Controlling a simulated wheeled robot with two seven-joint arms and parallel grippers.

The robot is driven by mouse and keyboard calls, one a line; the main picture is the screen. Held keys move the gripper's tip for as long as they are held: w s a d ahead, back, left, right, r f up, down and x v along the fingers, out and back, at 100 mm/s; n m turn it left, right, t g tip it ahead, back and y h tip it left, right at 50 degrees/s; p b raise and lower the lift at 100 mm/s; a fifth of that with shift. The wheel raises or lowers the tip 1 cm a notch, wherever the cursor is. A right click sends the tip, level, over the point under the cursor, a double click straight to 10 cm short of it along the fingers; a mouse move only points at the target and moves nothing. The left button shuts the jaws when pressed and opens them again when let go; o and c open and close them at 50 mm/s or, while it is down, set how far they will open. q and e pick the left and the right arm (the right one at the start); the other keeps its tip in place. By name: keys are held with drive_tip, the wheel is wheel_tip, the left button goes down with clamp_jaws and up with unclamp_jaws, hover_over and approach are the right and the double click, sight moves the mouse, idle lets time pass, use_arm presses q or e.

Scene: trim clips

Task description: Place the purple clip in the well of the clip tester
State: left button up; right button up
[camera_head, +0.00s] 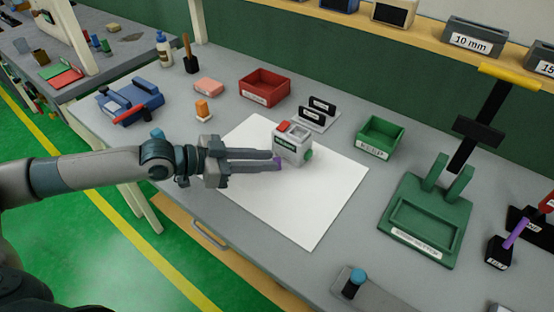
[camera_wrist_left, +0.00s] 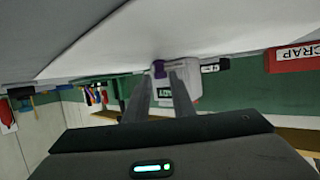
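The purple clip (camera_head: 277,164) is at the tips of my left gripper (camera_head: 273,159), mostly hidden by the fingers. It also shows as a small purple piece between the fingertips in the left wrist view (camera_wrist_left: 158,68). The fingers appear shut on it. The clip tester (camera_head: 291,148) is a small light grey block with a red part on top and a green knob on its right side. It stands on a white sheet, just beyond the fingertips. The tester also shows behind the fingers in the left wrist view (camera_wrist_left: 184,88). My right gripper is not in view.
The white sheet (camera_head: 305,215) is bare in front of the tester. A red bin (camera_head: 265,88) and a green KEEP bin (camera_head: 381,138) stand behind, with a black slotted rack (camera_head: 318,110) between them. A green fixture (camera_head: 425,215) stands right. A blue device (camera_head: 130,98) stands left.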

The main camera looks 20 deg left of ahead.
use_arm(q)
drive_tip(key=shift+x, duration=1.05)
clamp_jaws()
